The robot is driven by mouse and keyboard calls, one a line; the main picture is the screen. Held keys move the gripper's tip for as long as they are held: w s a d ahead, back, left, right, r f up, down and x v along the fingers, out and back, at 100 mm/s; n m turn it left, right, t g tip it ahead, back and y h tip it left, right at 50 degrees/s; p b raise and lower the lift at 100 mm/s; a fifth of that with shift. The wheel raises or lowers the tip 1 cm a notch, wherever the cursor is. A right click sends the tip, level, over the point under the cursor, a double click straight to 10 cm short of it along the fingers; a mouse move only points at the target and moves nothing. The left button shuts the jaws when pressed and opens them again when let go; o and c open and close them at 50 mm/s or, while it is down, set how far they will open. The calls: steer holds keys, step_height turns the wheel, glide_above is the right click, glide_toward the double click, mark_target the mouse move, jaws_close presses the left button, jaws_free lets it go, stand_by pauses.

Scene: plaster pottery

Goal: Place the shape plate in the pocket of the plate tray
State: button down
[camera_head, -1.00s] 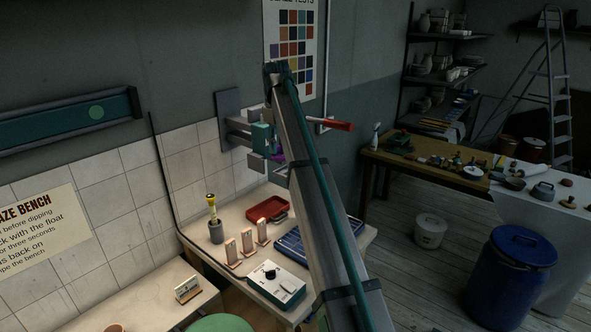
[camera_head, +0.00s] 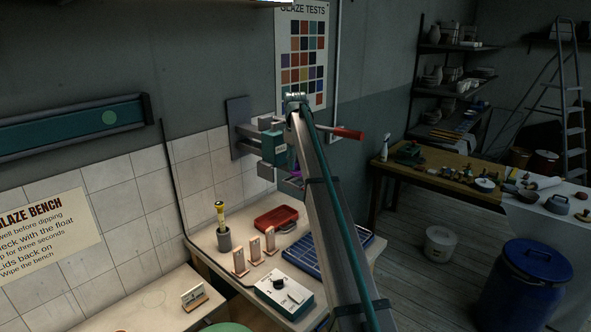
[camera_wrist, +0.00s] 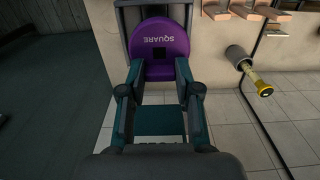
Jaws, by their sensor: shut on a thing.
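The shape plate (camera_wrist: 162,48) is a purple, rounded plate with a small dark square opening and the word SQUARE, reading upside down in the wrist view. My gripper (camera_wrist: 160,75) is shut on its near edge. In the head view only a sliver of the purple plate (camera_head: 291,160) shows beside my arm, above the bench; my arm hides most of the gripper. A blue tray (camera_head: 357,243) with light dividing lines lies on the bench, partly behind my arm; I cannot tell whether it is the plate tray. No pocket can be made out.
On the bench (camera_head: 215,252) stand a red tray (camera_head: 276,218), several pinkish upright stands (camera_head: 254,248), a grey cup (camera_head: 224,239) with a yellow torch, and a teal box with a black knob (camera_head: 283,292). A grey wall bracket (camera_head: 238,127) and a red handle (camera_head: 348,134) are near my arm.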

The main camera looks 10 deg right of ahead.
mark_target(296, 168)
steer(key=shift+w+d+f, duration=0.1)
steer(key=shift+w+f, duration=0.2)
steer(key=shift+f+p, duration=0.55)
steer(key=shift+f, duration=1.05)
steer(key=shift+f, duration=0.1)
steer(key=c, duration=0.8)
jaws_free()
step_height(296, 168, up, 12)
steer(key=b, duration=0.3)
